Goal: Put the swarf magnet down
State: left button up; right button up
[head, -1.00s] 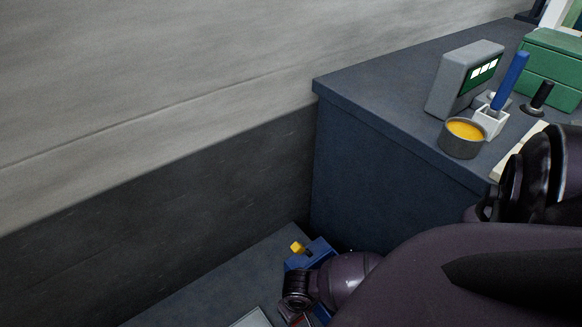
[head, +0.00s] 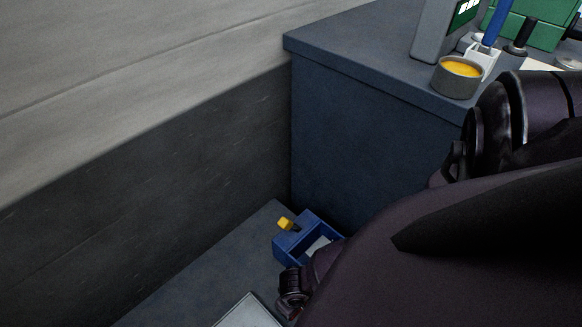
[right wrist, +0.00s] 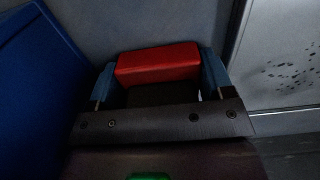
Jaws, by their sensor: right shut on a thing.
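The swarf magnet (right wrist: 158,64) shows in the right wrist view as a red block with a dark part below it. My right gripper (right wrist: 157,72) is shut on it, with a blue finger at each side. The magnet is low over a grey surface; I cannot tell whether it touches it. In the head view my right arm hides the magnet and the fingertips. My left gripper is in neither view.
A blue bin (head: 283,251) with a yellow-topped item (head: 285,223) stands near the dark cabinet (head: 350,135). Its blue side (right wrist: 35,90) is close left in the wrist view. A pale speckled tray (right wrist: 285,75) lies right. Grey surface (head: 215,270) is free left of the bin.

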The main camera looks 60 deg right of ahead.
jog(key=shift+f, duration=0.25)
jog(key=o, duration=1.1)
jog(key=shift+s, duration=0.1)
jog(key=shift+c, duration=0.2)
jog(key=shift+a+f, duration=0.1)
jog(key=shift+a, duration=0.05)
jog(key=shift+c, duration=0.4)
